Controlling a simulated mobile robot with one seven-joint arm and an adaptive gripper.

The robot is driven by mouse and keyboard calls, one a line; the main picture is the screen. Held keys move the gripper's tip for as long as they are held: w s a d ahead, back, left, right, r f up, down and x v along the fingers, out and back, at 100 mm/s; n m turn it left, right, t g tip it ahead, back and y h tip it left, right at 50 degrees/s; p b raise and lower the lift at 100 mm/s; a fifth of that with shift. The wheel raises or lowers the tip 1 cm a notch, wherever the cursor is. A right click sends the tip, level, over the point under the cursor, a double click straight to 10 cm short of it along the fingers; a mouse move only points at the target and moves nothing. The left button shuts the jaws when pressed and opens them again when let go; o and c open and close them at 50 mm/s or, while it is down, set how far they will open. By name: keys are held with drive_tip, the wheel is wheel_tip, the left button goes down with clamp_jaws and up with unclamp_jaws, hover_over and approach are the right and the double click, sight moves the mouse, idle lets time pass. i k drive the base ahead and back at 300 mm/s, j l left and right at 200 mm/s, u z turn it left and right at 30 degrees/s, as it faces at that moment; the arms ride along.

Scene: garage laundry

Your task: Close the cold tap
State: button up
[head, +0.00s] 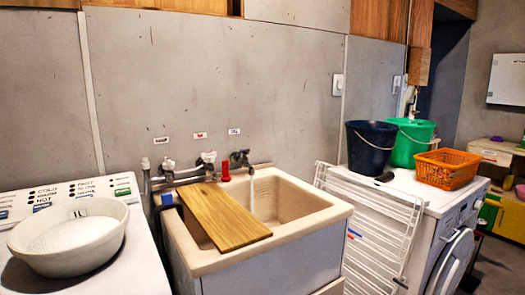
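Several tap fittings stand along the wall behind a beige laundry sink (300,222). A dark tap (240,157) at the right is below a label with blue marks (234,131). Water (252,195) runs in a thin stream into the sink near this tap. A pale-handled tap (208,158) in the middle is below a label with red marks (200,135). Another pale-handled fitting (168,165) is at the left. The label writing is too small to read, so which tap is cold is suggested only by the blue marks. My gripper is not in view.
A wooden board (225,217) lies across the sink's left part. A red object (225,172) stands on its back rim. A washer with a white bowl (75,240) is left. A drying rack (368,235), buckets (371,147) and an orange basket (446,169) are right.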

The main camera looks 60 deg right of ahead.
sight(242, 152)
drive_tip(key=z, duration=0.45)
drive_tip(key=l+z, duration=0.15)
drive_tip(key=z, duration=0.8)
drive_tip(key=i+l+z, duration=0.1)
drive_tip(key=i+l, duration=0.55)
drive_tip(key=l+z, duration=0.25)
drive_tip(key=l, duration=0.85)
drive_tip(key=i+j, duration=0.8)
drive_tip(key=j, duration=0.15)
